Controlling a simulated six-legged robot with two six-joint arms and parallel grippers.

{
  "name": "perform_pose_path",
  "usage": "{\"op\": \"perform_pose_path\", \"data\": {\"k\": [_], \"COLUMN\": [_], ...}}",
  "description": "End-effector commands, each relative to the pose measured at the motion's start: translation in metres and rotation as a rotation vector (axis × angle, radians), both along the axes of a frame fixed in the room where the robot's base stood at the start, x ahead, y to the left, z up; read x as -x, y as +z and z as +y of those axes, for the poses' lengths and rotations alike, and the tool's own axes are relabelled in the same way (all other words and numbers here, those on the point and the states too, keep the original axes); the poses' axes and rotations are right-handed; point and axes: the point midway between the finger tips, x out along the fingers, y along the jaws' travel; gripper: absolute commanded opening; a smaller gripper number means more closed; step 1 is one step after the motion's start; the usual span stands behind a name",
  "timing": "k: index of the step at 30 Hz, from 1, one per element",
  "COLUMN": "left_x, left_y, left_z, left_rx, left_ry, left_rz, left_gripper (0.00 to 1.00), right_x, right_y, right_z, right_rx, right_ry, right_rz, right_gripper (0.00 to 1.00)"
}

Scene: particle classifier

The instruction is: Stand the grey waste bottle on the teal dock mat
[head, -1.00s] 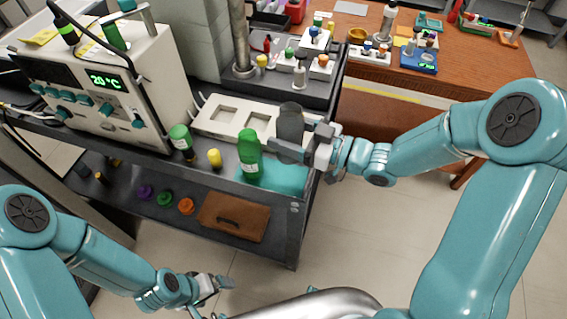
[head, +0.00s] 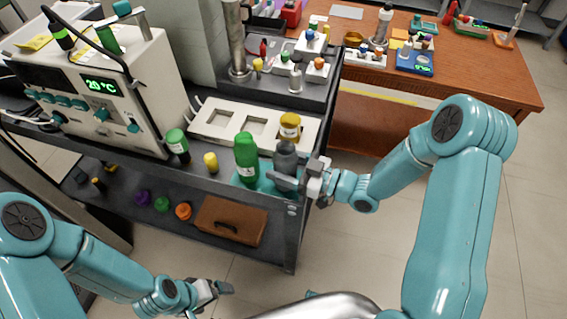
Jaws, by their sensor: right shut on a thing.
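The grey waste bottle (head: 286,158) is upright in my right gripper (head: 288,180), which is shut on it. It is at the right part of the teal dock mat (head: 266,184), near the cart's right edge. The gripper hides the bottle's lower part, so I cannot tell whether its base touches the mat. A green bottle (head: 246,160) stands upright at the mat's left part, close beside the grey one. My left gripper (head: 222,288) is low at the bottom of the view, away from the cart; its jaw opening is unclear.
Behind the mat is a white rack (head: 228,128) with square wells; an amber jar (head: 290,127) stands at its right end. A yellow vial (head: 211,162) and a green-capped bottle (head: 177,145) stand to the left. A brown case (head: 231,222) lies on the lower shelf.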

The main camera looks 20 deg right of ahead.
Motion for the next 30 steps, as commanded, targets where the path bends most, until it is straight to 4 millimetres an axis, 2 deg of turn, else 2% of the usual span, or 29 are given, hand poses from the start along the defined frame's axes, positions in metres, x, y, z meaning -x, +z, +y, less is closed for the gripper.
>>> {"op": "perform_pose_path", "data": {"k": [2, 3, 4, 5, 12, 16, 21, 30], "left_x": [0.0, 0.0, 0.0, 0.0, 0.0, 0.0, 0.0, 0.0], "left_y": [-0.005, -0.003, -0.003, -0.003, -0.002, 0.005, -0.008, -0.018], "left_z": [0.0, 0.0, 0.0, 0.0, 0.0, 0.0, 0.0, 0.0], "left_rx": [0.0, 0.0, 0.0, 0.0, 0.0, 0.0, 0.0, 0.0], "left_ry": [0.0, 0.0, 0.0, 0.0, 0.0, 0.0, 0.0, 0.0], "left_rz": [0.0, 0.0, 0.0, 0.0, 0.0, 0.0, 0.0, 0.0], "left_gripper": [0.95, 0.95, 0.95, 0.95, 0.95, 0.95, 0.95, 0.95], "right_x": [0.0, 0.0, 0.0, 0.0, 0.0, 0.0, 0.022, 0.066], "right_y": [-0.004, -0.002, -0.002, -0.002, -0.002, 0.005, -0.001, 0.001], "right_z": [0.0, 0.0, 0.0, 0.0, 0.0, -0.001, -0.028, -0.077], "right_rx": [0.0, 0.0, 0.0, 0.0, 0.0, 0.0, 0.001, 0.001], "right_ry": [0.0, 0.0, 0.0, 0.0, 0.0, -0.001, -0.007, -0.005], "right_rz": [0.0, 0.0, 0.0, 0.0, 0.0, 0.001, 0.001, 0.001], "right_gripper": [0.32, 0.8, 0.9, 0.93, 0.93, 0.93, 0.93, 0.93]}}
